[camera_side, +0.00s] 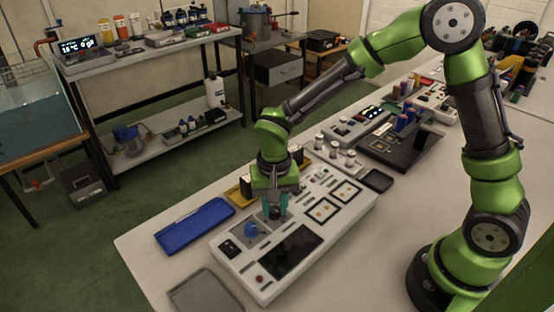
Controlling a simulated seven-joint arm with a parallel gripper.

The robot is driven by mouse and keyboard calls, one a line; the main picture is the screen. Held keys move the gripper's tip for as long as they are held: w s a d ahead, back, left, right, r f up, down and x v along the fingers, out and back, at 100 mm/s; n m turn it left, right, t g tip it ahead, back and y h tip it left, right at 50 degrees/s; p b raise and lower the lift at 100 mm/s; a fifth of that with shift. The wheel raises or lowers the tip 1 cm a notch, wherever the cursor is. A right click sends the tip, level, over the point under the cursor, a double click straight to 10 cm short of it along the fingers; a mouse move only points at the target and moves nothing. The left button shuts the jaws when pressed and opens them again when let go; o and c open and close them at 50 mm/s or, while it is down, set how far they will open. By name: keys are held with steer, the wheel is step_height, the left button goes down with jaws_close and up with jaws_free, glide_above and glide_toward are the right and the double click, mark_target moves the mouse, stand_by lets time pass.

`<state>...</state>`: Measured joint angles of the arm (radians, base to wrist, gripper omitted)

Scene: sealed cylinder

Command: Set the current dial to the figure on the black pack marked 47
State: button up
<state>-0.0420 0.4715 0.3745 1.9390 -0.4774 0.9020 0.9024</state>
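A white control panel (228,262) lies on the table, with a dark screen, small sockets and controls on its top. A blue knob (251,230) sits on its left part. My gripper (276,211) points down over the panel, just right of the blue knob. Its teal fingertips stand apart on either side of a small dark shape, perhaps another knob; I cannot tell whether they touch it. The dial's scale is too small to read. No marking 47 is legible, so I cannot tell which dark object is the black pack.
A blue tray (195,226) and a grey flat case (205,292) lie left of the panel. A small black case (376,181), several small capped jars and a black board (385,147) with coloured cylinders lie behind and to the right. Bare table shows in front.

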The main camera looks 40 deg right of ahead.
jaws_close()
steer(key=n, duration=0.3)
steer(key=shift+n, duration=0.4)
steer(key=n, duration=0.4)
steer(key=shift+n, duration=0.3)
steer(key=n, duration=0.5)
steer(key=shift+n, duration=2.3)
steer(key=o, duration=0.7)
jaws_free()
